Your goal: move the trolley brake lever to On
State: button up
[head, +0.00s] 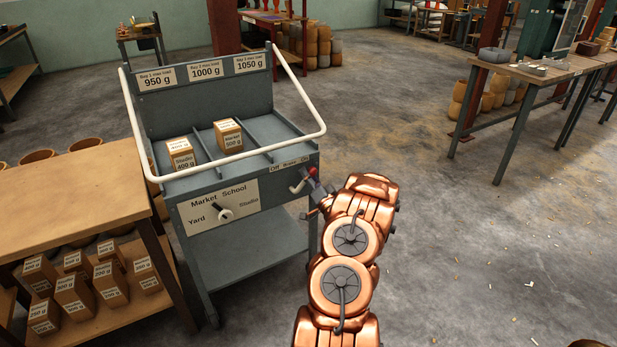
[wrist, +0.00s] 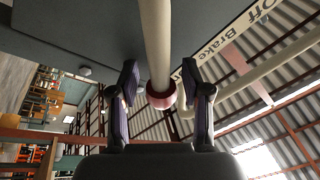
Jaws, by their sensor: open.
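The grey trolley (head: 245,225) stands left of centre in the head view. Its front edge has a strip label (head: 289,164) reading Off, Brake, On, which shows partly in the wrist view (wrist: 225,40). Below the label is the brake lever (head: 299,186), a pale rod with a red end. In the wrist view the lever (wrist: 157,45) comes down between my fingers, its red end (wrist: 161,97) toward the palm. My gripper (wrist: 160,78) is open, one finger on each side, with gaps visible. I cannot tell the lever's exact setting.
A white rail (head: 300,85) curves around the trolley top, close to the lever. A selector knob (head: 222,212) sits on the front panel. Labelled boxes (head: 181,153) stand in the tray. A wooden bench (head: 75,200) is at left.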

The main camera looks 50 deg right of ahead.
jog(key=shift+s+a+f, duration=0.15)
jog(key=shift+s+f, duration=0.05)
jog(key=v, duration=1.1)
jog(key=shift+s, duration=0.25)
jog(key=shift+a, duration=0.1)
